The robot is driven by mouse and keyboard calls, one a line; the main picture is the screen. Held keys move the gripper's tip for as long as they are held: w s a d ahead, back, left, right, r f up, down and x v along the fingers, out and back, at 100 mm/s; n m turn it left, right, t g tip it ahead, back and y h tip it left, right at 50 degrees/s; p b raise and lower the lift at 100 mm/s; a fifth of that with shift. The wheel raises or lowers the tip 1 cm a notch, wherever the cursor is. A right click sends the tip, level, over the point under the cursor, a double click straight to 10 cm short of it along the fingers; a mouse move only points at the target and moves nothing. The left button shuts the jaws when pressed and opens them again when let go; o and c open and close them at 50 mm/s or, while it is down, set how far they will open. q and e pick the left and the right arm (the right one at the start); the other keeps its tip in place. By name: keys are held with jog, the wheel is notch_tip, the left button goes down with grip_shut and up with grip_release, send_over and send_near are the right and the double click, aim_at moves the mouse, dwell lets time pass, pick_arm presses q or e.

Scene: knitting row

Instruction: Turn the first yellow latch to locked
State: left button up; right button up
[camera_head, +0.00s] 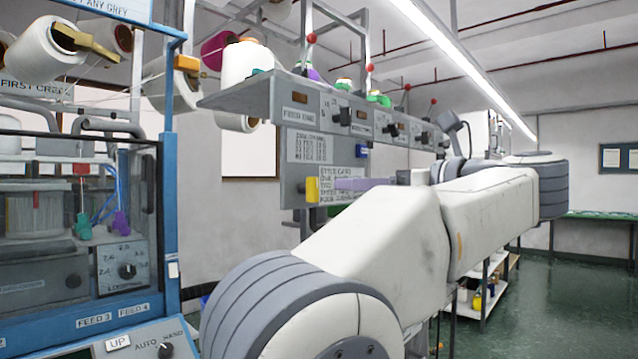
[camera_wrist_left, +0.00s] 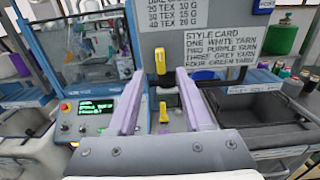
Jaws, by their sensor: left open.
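A yellow latch (camera_wrist_left: 160,61) stands upright on the grey panel in the left wrist view, between and beyond my fingertips. A second yellow lever (camera_wrist_left: 164,112) shows lower down between the fingers. I cannot tell which is the first latch. My left gripper (camera_wrist_left: 160,76) is open with lavender fingers, one on each side of the upper latch, and holds nothing. In the head view the left gripper (camera_head: 345,184) is seen side-on at the panel. My right gripper is not in view.
A knitting machine in a blue frame (camera_head: 170,130) stands at the left, with a green-lit screen (camera_wrist_left: 96,107) in the wrist view. A style card (camera_wrist_left: 222,47) is on the panel. A dark bin (camera_wrist_left: 240,112) is at the right. A grey shelf with yarn cones (camera_head: 247,65) overhangs the panel.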

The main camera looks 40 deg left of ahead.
aim_at(317, 183)
pick_arm(q)
jog(key=a, duration=0.5)
jog(key=a+p, duration=0.1)
jog(key=a, duration=0.2)
jog(key=shift+w+a, duration=0.3)
jog(key=shift+a, duration=0.05)
grip_shut()
